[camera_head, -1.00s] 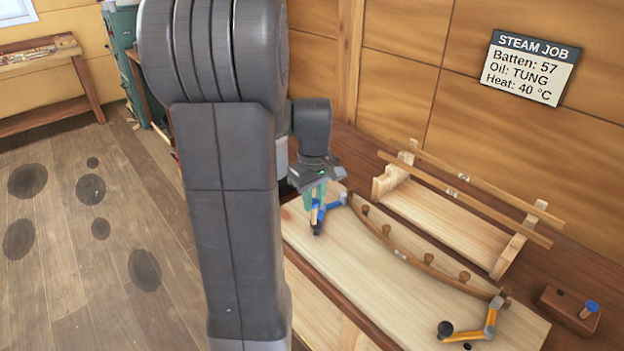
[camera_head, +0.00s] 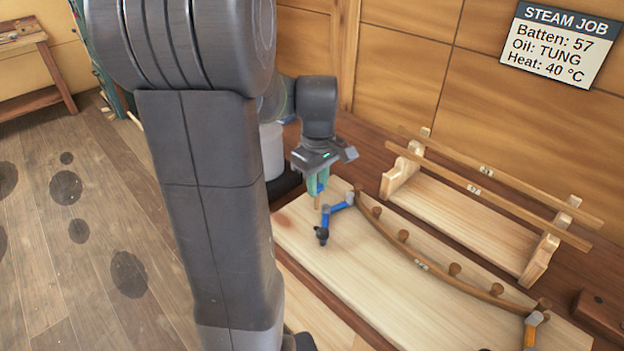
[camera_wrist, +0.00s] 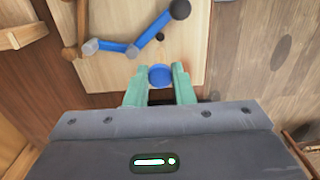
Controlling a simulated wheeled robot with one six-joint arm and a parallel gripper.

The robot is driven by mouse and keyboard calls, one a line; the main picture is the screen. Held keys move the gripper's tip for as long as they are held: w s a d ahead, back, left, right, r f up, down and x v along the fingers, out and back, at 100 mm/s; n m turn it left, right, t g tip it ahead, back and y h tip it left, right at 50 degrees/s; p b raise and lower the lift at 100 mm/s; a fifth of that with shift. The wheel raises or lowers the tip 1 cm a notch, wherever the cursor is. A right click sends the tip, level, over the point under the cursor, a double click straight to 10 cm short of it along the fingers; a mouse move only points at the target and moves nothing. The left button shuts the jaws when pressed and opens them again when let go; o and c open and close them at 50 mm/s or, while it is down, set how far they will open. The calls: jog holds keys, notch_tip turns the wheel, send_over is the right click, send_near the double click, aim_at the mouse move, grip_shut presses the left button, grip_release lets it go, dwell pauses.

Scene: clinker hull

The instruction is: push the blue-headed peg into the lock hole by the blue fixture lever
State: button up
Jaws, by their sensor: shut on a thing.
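My gripper (camera_head: 318,184) is shut on the blue-headed peg, whose wooden shaft (camera_head: 317,202) points down beneath the fingers. In the wrist view the peg's blue head (camera_wrist: 160,75) sits between the two teal fingers. The blue fixture lever (camera_head: 338,210) lies bent on the pale board, its black knob (camera_head: 321,237) toward the near side. It also shows in the wrist view (camera_wrist: 118,48). A small dark hole (camera_wrist: 160,37) lies in the board beside the lever, apart from the peg; it cannot be made out in the head view. The peg is near the board's left end.
A curved batten (camera_head: 421,265) runs along several wooden pegs on the board (camera_head: 375,290). A yellow lever (camera_head: 530,332) is at its right end. A wooden rack (camera_head: 450,218) with two battens stands behind. A sign (camera_head: 552,45) hangs on the wall.

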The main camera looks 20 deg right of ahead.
aim_at(317, 206)
jog(key=shift+w+f, duration=0.15)
jog(key=shift+f, duration=0.3)
notch_tip(317, 206, down, 5)
jog(key=b, duration=0.4)
jog(key=shift+f+b, duration=0.1)
jog(key=shift+b, duration=0.3)
jog(key=shift+f, duration=0.2)
jog(key=shift+f, duration=0.25)
jog(key=shift+f+b, duration=0.75)
jog(key=shift+f, duration=0.2)
dwell(0.3)
jog(key=o, duration=1)
jog(key=shift+c, duration=0.2)
jog(key=shift+r, duration=0.1)
